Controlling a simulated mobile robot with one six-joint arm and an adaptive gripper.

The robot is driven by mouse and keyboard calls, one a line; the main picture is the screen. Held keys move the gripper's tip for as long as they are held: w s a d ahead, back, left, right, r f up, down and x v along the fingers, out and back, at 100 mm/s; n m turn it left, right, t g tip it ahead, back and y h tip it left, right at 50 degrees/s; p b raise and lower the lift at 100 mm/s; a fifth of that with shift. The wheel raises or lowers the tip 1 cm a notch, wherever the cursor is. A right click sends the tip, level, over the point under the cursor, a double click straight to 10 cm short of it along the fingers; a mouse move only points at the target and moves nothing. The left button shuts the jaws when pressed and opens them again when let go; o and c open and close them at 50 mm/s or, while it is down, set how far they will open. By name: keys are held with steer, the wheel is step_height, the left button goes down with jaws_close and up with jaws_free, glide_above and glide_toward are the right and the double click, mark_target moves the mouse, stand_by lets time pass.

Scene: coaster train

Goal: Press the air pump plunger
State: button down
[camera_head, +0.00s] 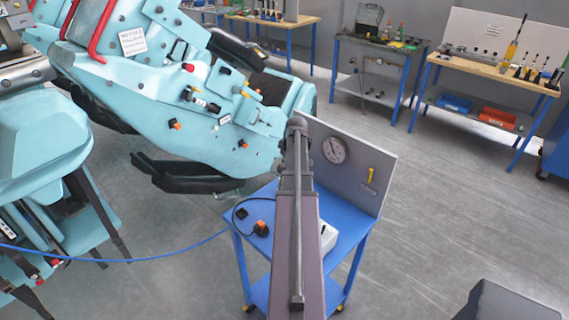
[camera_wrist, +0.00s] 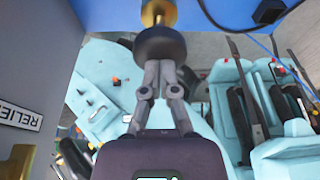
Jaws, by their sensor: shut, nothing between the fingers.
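In the head view my arm covers the pump and plunger, and my fingertips are not clear there. The arm reaches over the blue cart (camera_head: 350,222).
The cart's grey back panel (camera_head: 385,160) carries a gauge (camera_head: 334,150) and a yellow lever (camera_head: 371,174). A black plug-like item (camera_head: 262,228) and cable lie on the cart. The light-blue coaster train (camera_head: 150,75) stands at left. A blue hose (camera_head: 140,259) runs between them. Floor at right is open.

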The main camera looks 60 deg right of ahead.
mark_target(284, 169)
steer(key=shift+f+b, duration=1.15)
steer(key=shift+f, duration=0.4)
steer(key=shift+s+a, duration=0.1)
steer(key=shift+r, duration=0.2)
step_height(284, 169, up, 4)
steer(key=p, duration=0.4)
steer(key=shift+r+p, duration=0.1)
steer(key=shift+p, duration=0.2)
steer(key=p+v, duration=0.9)
steer(key=shift+r, duration=0.3)
stand_by(0.9)
